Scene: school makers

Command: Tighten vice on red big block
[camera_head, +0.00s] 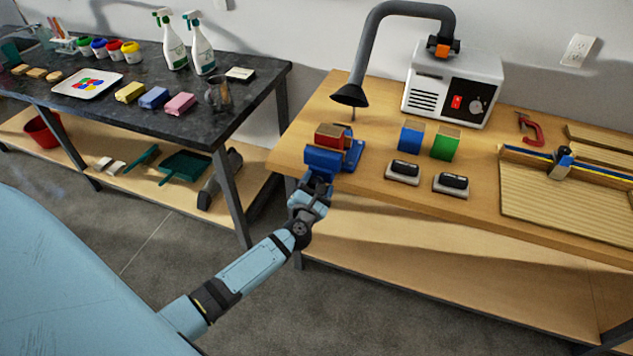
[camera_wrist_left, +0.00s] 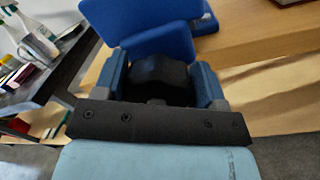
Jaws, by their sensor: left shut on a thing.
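The blue vice (camera_head: 322,160) is mounted at the front left corner of the wooden workbench. The big red block (camera_head: 332,136), with a wood-coloured top, sits between its jaws; any gap is too small to make out. My left gripper (camera_head: 316,188) is at the front of the vice and shut on its handle. The left wrist view shows the blue vice body (camera_wrist_left: 160,42) ahead of the fingers. A dark rounded part, apparently the handle (camera_wrist_left: 160,72), lies between the fingers of my left gripper (camera_wrist_left: 162,82). The red block is not visible there. My right gripper is not in view.
Blue (camera_head: 411,137) and green (camera_head: 446,143) blocks stand right of the vice, behind two sanding blocks (camera_head: 403,172). A fume extractor (camera_head: 452,88) with a curved hose stands at the back. A dark-topped table (camera_head: 150,110) stands left, across a gap.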

